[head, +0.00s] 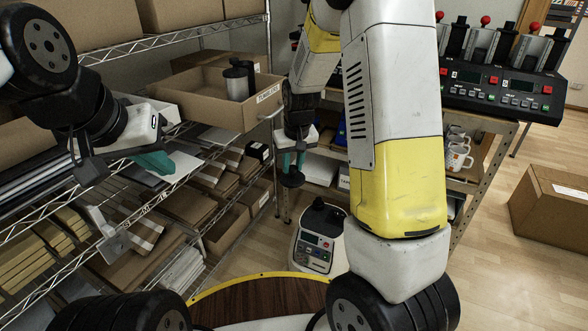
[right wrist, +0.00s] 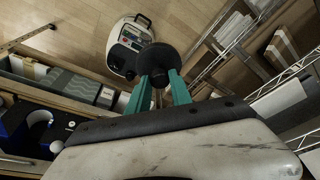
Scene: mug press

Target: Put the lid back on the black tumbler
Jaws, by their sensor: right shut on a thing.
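My right gripper (head: 292,160) is shut on a black round lid (head: 292,179), which hangs in the air below its teal fingertips. The lid also shows between the teal fingers in the right wrist view (right wrist: 154,60). A black tumbler (head: 237,86) stands upright in an open cardboard box (head: 212,108) on the shelf, left of and above my right gripper. Another dark cylinder stands close behind it. My left gripper (head: 152,160) is at the left by the rack, with teal fingers showing; its opening is unclear.
A wire rack (head: 165,192) with boxes fills the left. A white device (head: 318,245) with a display is below the lid. A workbench with mugs (head: 459,155) and a control panel (head: 500,85) is at the right. A closed carton (head: 553,200) lies on the floor.

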